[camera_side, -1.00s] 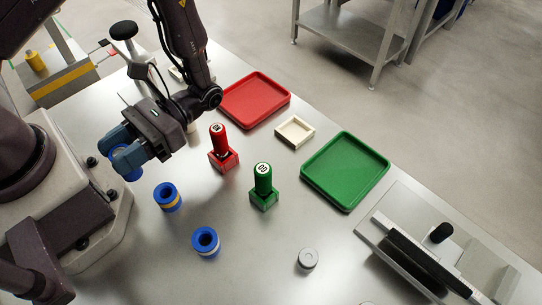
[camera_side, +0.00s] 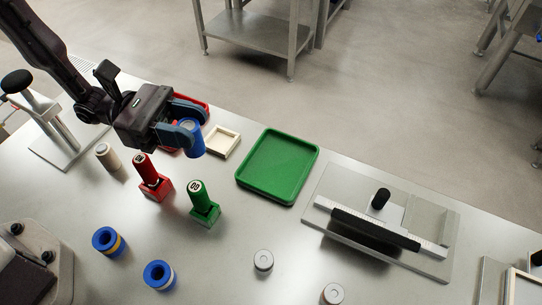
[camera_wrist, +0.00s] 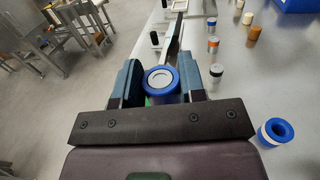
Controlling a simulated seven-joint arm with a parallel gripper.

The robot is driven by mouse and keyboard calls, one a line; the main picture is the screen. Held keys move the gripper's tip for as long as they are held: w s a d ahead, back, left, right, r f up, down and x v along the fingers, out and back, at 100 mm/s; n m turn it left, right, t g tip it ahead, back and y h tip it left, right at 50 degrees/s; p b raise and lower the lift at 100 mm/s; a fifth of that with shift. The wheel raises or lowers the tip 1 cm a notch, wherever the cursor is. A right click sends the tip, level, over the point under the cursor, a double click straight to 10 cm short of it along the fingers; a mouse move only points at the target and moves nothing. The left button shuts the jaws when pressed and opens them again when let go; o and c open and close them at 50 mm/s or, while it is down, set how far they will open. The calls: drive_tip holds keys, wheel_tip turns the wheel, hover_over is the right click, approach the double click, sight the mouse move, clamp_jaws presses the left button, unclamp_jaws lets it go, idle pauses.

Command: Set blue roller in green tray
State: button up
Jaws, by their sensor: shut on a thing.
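My gripper (camera_side: 186,132) is shut on a blue roller (camera_side: 192,140) and holds it above the table, near the small cream tray and the red stamp. In the wrist view the roller (camera_wrist: 161,84) sits between the two fingers, its pale round end facing the camera. The green tray (camera_side: 278,166) lies empty to the right of my gripper, apart from the roller. Two other blue rollers stand on the table at the lower left, one with a yellow band (camera_side: 108,241) and one with a pale band (camera_side: 158,275).
A red tray (camera_side: 205,106) is partly hidden behind my gripper. A cream tray (camera_side: 222,141) lies between it and the green tray. Red (camera_side: 152,178) and green (camera_side: 203,203) stamps stand in front. A ruler fixture (camera_side: 380,228) is at right.

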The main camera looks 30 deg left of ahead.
drive_tip(key=w+d+f, duration=0.2)
drive_tip(key=w+f, duration=0.1)
drive_tip(key=w+d+f, duration=0.2)
drive_tip(key=w+f, duration=0.1)
drive_tip(key=w, duration=0.1)
drive_tip(key=w+d+f, duration=0.2)
drive_tip(key=w+f, duration=0.1)
drive_tip(key=w, duration=0.1)
drive_tip(key=shift+d+f, duration=0.1)
drive_tip(key=shift+d, duration=0.2)
drive_tip(key=shift+w+d+f, duration=0.1)
drive_tip(key=shift+w+f, duration=0.05)
drive_tip(key=shift+f, duration=0.45)
drive_tip(key=shift+w+d+f, duration=0.1)
drive_tip(key=shift+f, duration=0.5)
drive_tip(key=shift+a+f, duration=0.1)
drive_tip(key=shift+f, duration=0.45)
drive_tip(key=shift+f, duration=0.15)
drive_tip(key=o, duration=1)
drive_tip(key=shift+o, duration=0.2)
